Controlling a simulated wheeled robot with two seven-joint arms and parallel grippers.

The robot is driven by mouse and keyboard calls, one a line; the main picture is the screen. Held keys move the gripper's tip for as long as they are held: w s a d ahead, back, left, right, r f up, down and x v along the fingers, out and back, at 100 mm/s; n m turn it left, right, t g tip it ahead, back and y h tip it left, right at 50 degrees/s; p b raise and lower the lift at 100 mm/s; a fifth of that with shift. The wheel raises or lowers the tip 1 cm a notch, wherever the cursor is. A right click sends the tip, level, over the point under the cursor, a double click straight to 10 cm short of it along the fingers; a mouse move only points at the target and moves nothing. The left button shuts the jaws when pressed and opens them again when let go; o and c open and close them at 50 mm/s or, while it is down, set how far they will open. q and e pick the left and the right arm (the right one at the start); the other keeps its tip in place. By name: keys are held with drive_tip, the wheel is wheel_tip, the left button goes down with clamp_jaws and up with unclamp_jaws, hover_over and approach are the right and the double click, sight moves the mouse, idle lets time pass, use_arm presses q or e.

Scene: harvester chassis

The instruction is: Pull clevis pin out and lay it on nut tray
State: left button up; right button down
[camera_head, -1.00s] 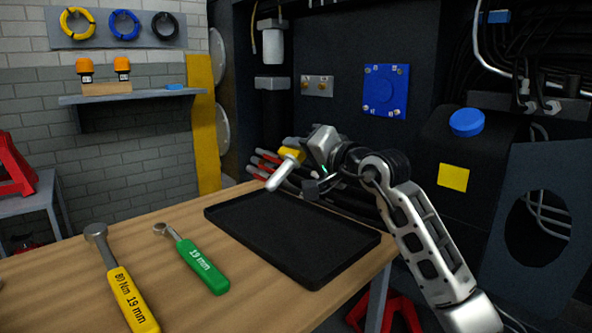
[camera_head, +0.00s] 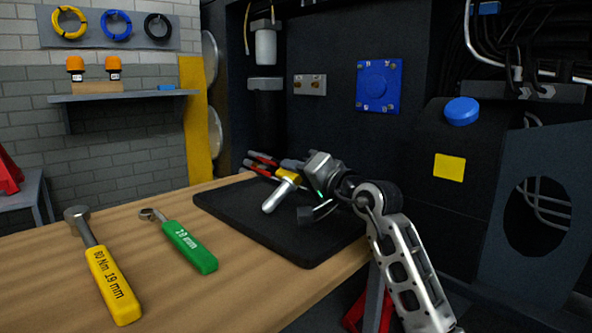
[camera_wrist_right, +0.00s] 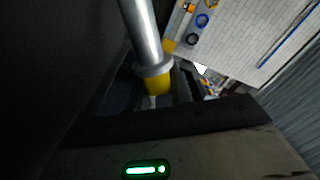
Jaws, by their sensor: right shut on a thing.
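The clevis pin (camera_head: 276,198) has a silver shaft and a yellow head. My right gripper (camera_head: 298,174) is shut on it at the yellow head end. The pin is tilted, with its bare end pointing down and left, over the black nut tray (camera_head: 300,252). I cannot tell whether its tip touches the tray. In the right wrist view the pin (camera_wrist_right: 141,32) shows as a silver rod with a yellow collar, running up from the jaws. My left gripper is not in view.
A yellow-handled wrench (camera_head: 113,285) and a green-handled wrench (camera_head: 190,248) lie on the wooden bench (camera_head: 50,290) left of the tray. Red-tipped items (camera_head: 262,160) are behind the tray. The dark chassis (camera_head: 330,130) with a blue plate (camera_head: 379,86) stands behind. The tray floor shows no loose parts.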

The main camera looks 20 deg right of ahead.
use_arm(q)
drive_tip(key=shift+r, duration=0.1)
use_arm(e)
drive_tip(key=c, duration=1.2)
unclamp_jaws()
drive_tip(key=shift+o, duration=0.2)
drive_tip(key=shift+f, duration=0.1)
drive_tip(key=r+p, duration=0.2)
drive_tip(key=r, duration=0.2)
drive_tip(key=shift+s+r, duration=0.15)
drive_tip(key=shift+s, duration=0.05)
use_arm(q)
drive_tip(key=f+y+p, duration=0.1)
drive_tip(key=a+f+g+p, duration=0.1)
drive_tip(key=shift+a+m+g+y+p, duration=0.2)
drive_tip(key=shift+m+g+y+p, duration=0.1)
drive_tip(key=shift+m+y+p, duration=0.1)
use_arm(e)
drive_tip(key=s+a+r, duration=0.2)
drive_tip(key=s+r, duration=0.2)
drive_tip(key=s, duration=0.2)
drive_tip(key=s+a+r, duration=0.2)
drive_tip(key=s+r, duration=0.2)
drive_tip(key=s, duration=0.2)
drive_tip(key=shift+s+a+r, duration=0.25)
drive_tip(key=shift+s+r, duration=0.15)
